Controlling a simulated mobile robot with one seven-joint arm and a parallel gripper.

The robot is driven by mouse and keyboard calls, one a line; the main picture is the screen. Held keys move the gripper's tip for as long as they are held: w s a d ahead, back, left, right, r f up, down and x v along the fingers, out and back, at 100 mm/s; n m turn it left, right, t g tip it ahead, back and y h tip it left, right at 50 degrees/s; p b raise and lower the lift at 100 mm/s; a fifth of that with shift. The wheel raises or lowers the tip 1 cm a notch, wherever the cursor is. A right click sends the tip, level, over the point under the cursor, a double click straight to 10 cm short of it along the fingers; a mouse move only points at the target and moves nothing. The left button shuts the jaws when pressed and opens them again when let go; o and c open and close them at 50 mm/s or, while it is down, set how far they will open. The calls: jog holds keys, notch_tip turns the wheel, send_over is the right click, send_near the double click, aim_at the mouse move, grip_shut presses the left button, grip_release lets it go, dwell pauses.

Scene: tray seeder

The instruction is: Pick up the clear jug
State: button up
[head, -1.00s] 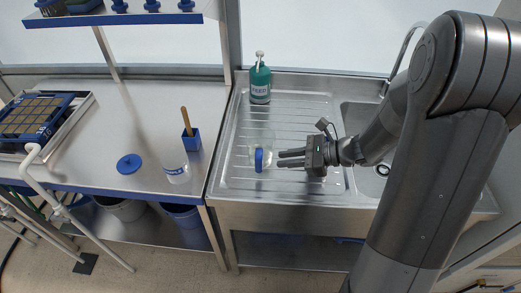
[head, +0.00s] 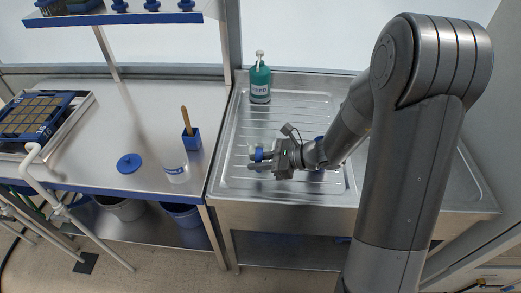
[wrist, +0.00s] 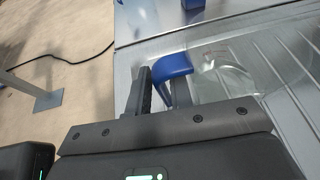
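The clear jug (wrist: 222,70) stands on the ridged steel drainboard. Its see-through body is faint, and its blue handle is the plainest part. In the head view the handle (head: 258,154) shows at the tips of my gripper (head: 256,161), which hides part of the jug. In the wrist view the two dark fingers of my gripper (wrist: 160,92) sit close together on either side of the handle's upright bar. They look shut on it, with the jug's body to the right.
A green pump bottle (head: 260,82) stands at the back of the drainboard (head: 228,183). To the left are a clear beaker (head: 177,174), a blue holder (head: 192,142) with a wooden-handled tool, and a blue lid (head: 130,163). A seed tray (head: 35,115) lies far left.

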grip_shut()
jog(key=shift+r, duration=0.1)
dwell(0.4)
